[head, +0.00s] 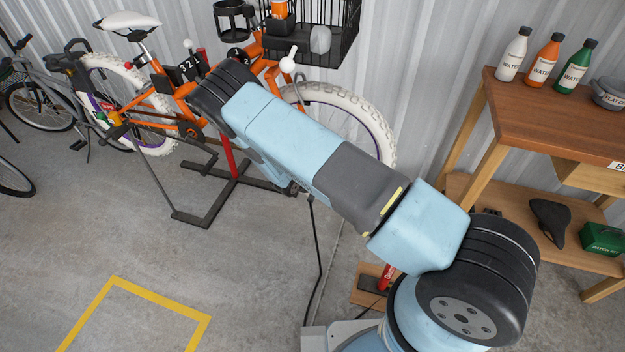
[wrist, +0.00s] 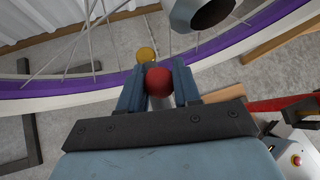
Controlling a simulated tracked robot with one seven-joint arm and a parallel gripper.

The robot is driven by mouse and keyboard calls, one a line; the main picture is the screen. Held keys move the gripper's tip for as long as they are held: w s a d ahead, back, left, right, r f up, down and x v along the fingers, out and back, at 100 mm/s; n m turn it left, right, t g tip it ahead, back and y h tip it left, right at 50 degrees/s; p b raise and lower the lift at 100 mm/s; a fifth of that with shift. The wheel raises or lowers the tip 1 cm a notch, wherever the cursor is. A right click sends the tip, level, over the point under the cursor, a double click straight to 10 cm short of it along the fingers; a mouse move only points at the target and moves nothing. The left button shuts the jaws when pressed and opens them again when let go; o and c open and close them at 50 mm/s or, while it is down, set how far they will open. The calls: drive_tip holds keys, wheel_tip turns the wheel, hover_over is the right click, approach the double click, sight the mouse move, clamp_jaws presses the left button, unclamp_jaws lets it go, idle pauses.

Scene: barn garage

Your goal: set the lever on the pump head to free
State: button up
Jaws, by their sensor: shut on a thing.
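In the wrist view, my gripper (wrist: 158,84) is shut on a red round knob (wrist: 158,79), which sits between its two blue fingers. It looks like the lever's knob, but the lever's arm and the pump head's marks are mostly hidden by my gripper. A small yellow-orange knob (wrist: 147,54) shows just beyond it. The purple wheel rim (wrist: 70,85) runs behind the fingers. In the head view, my arm hides my gripper and the pump head. A red floor pump (head: 386,277) shows in part below my arm. I cannot read the lever's setting.
The orange bike (head: 160,85) hangs on a red and black stand (head: 232,165). Its spokes and white tyre (head: 370,120) are close to my gripper. A black hose (head: 320,250) hangs by my arm. A wooden bench (head: 530,110) stands right. The floor at front left is clear.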

drive_tip(key=o, duration=1.1)
drive_tip(key=shift+c, duration=0.2)
drive_tip(key=v, duration=1.3)
drive_tip(key=shift+s+a+r, duration=0.2)
drive_tip(key=shift+s+a, duration=0.05)
